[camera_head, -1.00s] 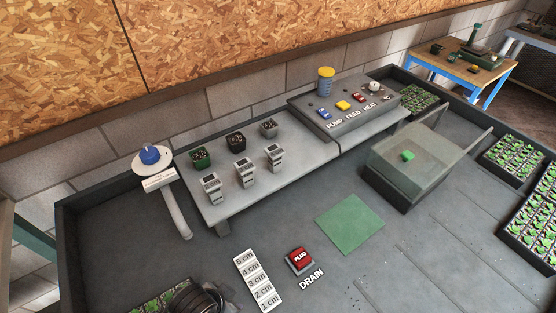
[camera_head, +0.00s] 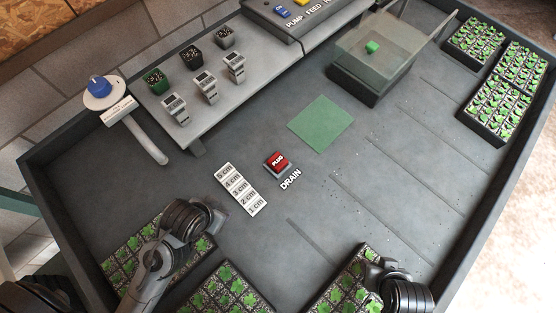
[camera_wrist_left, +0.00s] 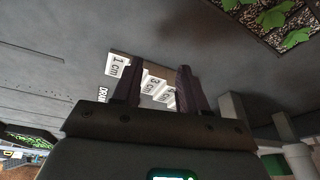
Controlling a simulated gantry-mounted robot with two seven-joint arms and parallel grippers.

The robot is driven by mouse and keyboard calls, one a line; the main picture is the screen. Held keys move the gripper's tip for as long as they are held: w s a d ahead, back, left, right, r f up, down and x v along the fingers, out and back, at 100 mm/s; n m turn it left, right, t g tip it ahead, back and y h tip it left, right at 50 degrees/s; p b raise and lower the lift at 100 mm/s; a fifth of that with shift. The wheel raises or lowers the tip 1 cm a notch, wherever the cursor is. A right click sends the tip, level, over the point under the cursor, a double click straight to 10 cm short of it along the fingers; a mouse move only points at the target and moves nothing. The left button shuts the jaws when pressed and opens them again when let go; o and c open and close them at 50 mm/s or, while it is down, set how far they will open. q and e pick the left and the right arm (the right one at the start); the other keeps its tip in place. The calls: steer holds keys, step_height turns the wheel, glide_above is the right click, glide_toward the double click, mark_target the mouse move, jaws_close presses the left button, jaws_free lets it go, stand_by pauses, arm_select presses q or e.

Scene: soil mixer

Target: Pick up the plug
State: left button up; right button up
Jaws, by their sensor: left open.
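The red plug (camera_head: 278,160), lettered PLUG, sits in its grey square base on the bench floor, beside the DRAIN lettering (camera_head: 290,179). My left gripper is low at the lower left in the head view, near the depth card (camera_head: 241,189) and apart from the plug. In the left wrist view its two fingers (camera_wrist_left: 158,88) are spread with nothing between them that they hold; the card (camera_wrist_left: 150,82) lies beyond them. The plug does not show there. My right arm is at the bottom of the head view; its fingers (camera_head: 372,256) are too unclear to judge.
Seedling trays (camera_head: 228,290) lie at the near edge under my arms. A green mat (camera_head: 321,124) lies right of the plug. A raised shelf (camera_head: 192,134) with pots and meters, a pipe (camera_head: 148,143) and a clear-topped bin (camera_head: 372,62) stand farther back.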

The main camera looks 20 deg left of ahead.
stand_by(0.4)
arm_select(q)
steer(key=o, duration=0.8)
